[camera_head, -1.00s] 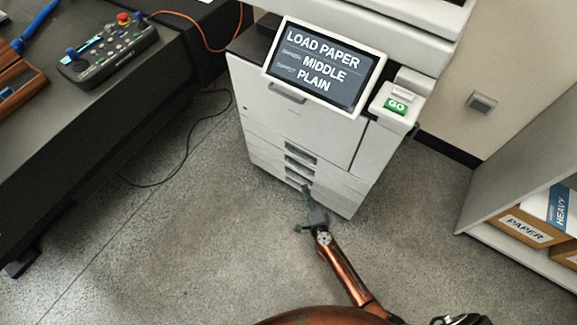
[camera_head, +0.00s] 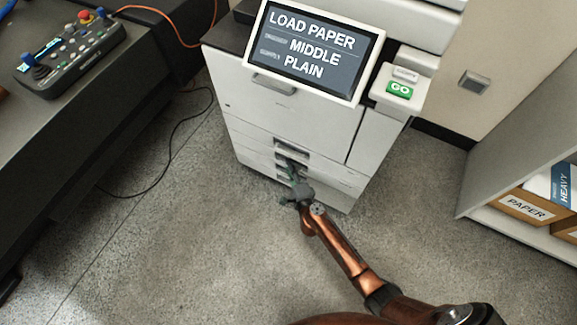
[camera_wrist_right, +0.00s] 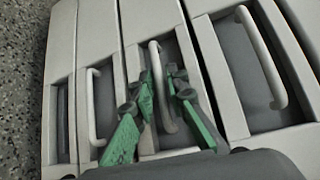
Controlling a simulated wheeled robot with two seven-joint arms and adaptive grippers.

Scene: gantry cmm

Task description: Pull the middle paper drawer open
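The printer (camera_head: 290,115) is white, and its screen reads "LOAD PAPER MIDDLE PLAIN". Several low drawers are stacked in its front, each with a recessed bar handle. The middle paper drawer's handle (camera_wrist_right: 168,112) shows upright in the right wrist view. My right gripper (camera_head: 292,172) is at the drawer handles in the head view. In the right wrist view its green fingers (camera_wrist_right: 161,80) stand on either side of the middle handle, with small gaps seeming to show. The drawers look shut. My left gripper is not in view.
Other drawer handles lie on both sides in the wrist view, one on the left (camera_wrist_right: 94,105) and one on the right (camera_wrist_right: 262,55). A dark desk (camera_head: 60,140) stands left, with a control box (camera_head: 70,52). A shelf (camera_head: 500,150) with paper boxes stands right. The floor before the printer is clear.

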